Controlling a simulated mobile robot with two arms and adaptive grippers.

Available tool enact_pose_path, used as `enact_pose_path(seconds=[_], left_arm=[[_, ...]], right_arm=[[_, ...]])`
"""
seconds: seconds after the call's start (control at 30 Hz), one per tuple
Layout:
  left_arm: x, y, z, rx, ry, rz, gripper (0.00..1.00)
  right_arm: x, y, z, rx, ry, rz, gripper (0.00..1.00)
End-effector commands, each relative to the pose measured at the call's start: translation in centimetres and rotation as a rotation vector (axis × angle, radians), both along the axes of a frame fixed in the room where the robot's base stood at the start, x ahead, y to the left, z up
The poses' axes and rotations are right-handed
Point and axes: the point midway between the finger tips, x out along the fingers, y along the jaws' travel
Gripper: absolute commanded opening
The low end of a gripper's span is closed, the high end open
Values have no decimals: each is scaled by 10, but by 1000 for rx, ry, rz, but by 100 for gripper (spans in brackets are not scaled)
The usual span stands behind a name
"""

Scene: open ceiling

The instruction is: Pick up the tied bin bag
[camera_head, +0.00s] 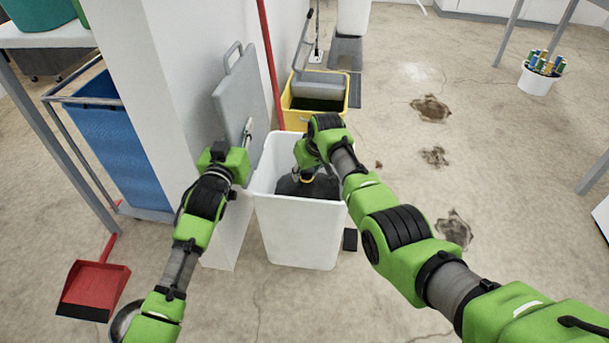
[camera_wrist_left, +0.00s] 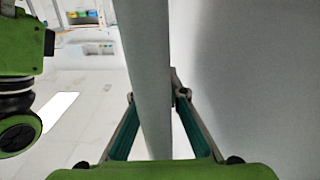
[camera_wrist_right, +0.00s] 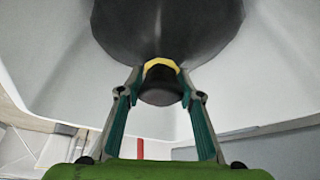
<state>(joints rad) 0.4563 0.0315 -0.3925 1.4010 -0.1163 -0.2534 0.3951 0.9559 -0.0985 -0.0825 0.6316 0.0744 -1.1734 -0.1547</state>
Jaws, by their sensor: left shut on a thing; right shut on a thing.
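The black bin bag (camera_head: 290,187) sits inside the white bin (camera_head: 302,235), tied at its neck with a yellow tie (camera_wrist_right: 161,64). My right gripper (camera_head: 306,177) reaches down into the bin and is shut on the bag's tied neck; the bag body (camera_wrist_right: 165,25) shows beyond the fingers in the right wrist view. The bin's grey lid (camera_head: 236,98) stands raised at the left. My left gripper (camera_head: 248,128) is shut on the lid's edge, which runs between its fingers in the left wrist view (camera_wrist_left: 145,60). The bag's lower part is hidden by the bin walls.
A yellow mop bucket (camera_head: 315,118) stands just behind the bin. A white wall pillar (camera_head: 170,80) is close on the left, with a red dustpan (camera_head: 93,287) on the floor. The floor to the right is open, with several broken patches (camera_head: 431,109).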

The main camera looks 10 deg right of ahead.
Motion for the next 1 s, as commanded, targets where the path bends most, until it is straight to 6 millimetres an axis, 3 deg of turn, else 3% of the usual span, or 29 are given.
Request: enact_pose_path(seconds=[0.17,0.5,0.7,1.0], left_arm=[[0,-1,5,-4,-8,-1,0],[0,-1,2,-4,-1,-2,0],[0,-1,1,-3,1,-2,0],[0,-1,0,-3,3,-2,0]], right_arm=[[-1,2,40,3,0,2,0],[1,2,150,1,-9,4,0],[1,2,204,0,-8,5,0],[0,2,253,1,-7,5,0]])
